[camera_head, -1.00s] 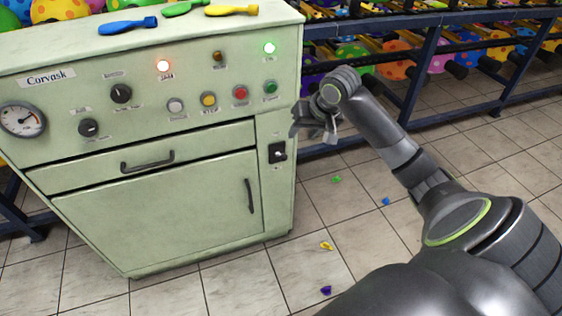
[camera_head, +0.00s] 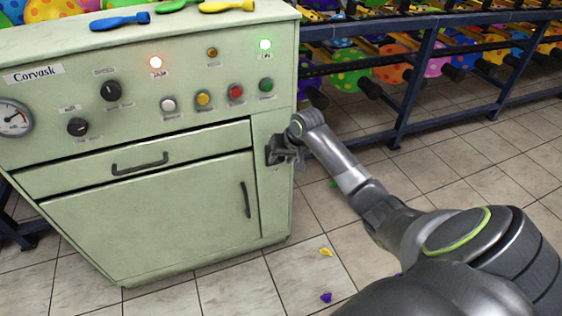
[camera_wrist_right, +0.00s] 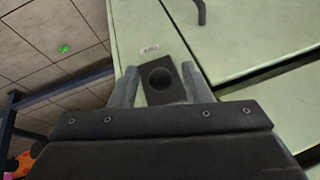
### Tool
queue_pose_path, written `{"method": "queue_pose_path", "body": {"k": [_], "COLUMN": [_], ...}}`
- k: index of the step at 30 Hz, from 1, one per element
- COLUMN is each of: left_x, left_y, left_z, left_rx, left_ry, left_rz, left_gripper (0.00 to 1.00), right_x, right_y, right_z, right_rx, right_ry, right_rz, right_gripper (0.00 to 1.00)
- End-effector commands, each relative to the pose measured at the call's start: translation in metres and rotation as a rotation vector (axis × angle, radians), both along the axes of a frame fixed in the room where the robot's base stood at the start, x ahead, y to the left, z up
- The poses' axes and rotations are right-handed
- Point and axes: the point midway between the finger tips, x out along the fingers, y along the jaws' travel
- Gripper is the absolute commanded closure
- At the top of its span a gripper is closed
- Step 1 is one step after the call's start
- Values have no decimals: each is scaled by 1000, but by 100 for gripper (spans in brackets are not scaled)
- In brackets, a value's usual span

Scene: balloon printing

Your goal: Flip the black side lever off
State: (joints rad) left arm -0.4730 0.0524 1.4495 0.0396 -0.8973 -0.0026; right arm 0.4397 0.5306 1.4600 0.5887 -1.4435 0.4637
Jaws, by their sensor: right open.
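The black side lever sits on a black plate (camera_wrist_right: 166,92) on the right part of the green machine's front. In the right wrist view its dark round end (camera_wrist_right: 160,77) faces the camera, between the fingers. My right gripper (camera_wrist_right: 158,80) is open, one finger on each side of the plate; I cannot tell whether either touches it. In the head view the right gripper (camera_head: 277,148) is at the machine's front and hides most of the lever, so its up or down position does not show. My left gripper is not in view.
Deflated balloons (camera_head: 120,20) lie on top. A blue rack (camera_head: 400,120) stands behind my arm. Small balloons lie on the tiled floor.

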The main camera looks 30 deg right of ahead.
Motion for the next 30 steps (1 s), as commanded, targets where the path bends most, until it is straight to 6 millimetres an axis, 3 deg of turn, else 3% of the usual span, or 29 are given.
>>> {"method": "queue_pose_path", "body": {"k": [14,24,30], "left_x": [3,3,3], "left_y": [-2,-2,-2], "left_z": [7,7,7], "left_rx": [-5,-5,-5], "left_ry": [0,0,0], "left_rz": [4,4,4], "left_gripper": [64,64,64], "right_x": [5,5,5], "right_y": [1,1,1], "right_z": [-10,-10,-10], "right_rx": [0,0,0], "right_ry": [0,0,0], "right_rz": [0,0,0], "right_gripper": [57,100,100]}}
